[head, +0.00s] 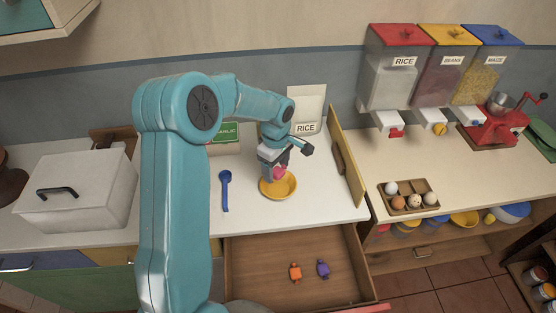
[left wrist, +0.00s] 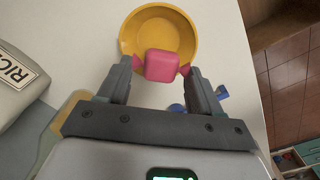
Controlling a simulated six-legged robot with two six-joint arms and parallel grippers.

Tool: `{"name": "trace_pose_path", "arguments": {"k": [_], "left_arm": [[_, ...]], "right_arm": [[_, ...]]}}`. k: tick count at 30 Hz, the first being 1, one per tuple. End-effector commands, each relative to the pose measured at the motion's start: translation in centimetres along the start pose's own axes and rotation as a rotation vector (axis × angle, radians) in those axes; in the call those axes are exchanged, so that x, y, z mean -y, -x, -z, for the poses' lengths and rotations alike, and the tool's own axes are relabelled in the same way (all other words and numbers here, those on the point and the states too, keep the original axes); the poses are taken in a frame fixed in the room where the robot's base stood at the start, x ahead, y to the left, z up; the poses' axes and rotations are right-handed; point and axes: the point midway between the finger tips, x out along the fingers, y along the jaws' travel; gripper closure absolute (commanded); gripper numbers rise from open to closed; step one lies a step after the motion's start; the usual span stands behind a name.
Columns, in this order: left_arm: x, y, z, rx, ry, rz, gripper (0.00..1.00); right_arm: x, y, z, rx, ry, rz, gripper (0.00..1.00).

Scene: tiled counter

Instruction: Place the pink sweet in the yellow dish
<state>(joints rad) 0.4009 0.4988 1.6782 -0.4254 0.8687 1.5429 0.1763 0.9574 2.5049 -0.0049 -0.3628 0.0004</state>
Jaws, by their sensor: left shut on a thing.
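The pink sweet (left wrist: 160,66) is held between the fingertips of my left gripper (left wrist: 161,73) in the left wrist view. In the head view the left gripper (head: 277,165) is over the yellow dish, and the pink sweet (head: 279,172) shows just below the fingers. The yellow dish (head: 288,190) stands on the white counter; it also shows in the left wrist view (left wrist: 158,22). My right gripper is not in view.
A blue spoon (head: 225,190) lies left of the dish. An open drawer (head: 262,257) in front holds an orange sweet (head: 295,271) and a purple sweet (head: 323,268). A rice bag (head: 308,108) and an upright wooden board (head: 346,155) stand close behind and right. An egg tray (head: 409,197) sits further right.

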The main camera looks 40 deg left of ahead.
Motion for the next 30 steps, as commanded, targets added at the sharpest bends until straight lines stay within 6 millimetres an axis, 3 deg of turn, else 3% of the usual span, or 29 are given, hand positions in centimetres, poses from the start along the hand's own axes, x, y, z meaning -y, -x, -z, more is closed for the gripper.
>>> {"name": "trace_pose_path", "arguments": {"k": [1,9,24,25,27,30], "left_arm": [[0.0,-1.1,0.0,0.000,0.000,0.003,0.64],[-0.3,-3.9,0.0,0.000,-0.001,0.002,0.64],[-0.5,-4.8,0.0,0.000,-0.001,0.000,0.64],[-0.5,-4.8,0.0,0.000,-0.001,0.000,0.25],[-0.5,-4.8,0.0,0.000,-0.001,0.000,0.06],[-0.5,-4.8,0.0,0.000,-0.001,0.001,0.05]], "right_arm": [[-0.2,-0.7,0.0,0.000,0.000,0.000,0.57],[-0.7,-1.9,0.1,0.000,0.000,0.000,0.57],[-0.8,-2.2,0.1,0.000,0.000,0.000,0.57],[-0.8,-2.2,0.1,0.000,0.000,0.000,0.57],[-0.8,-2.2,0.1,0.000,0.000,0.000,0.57],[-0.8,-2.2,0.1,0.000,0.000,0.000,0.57]]}}
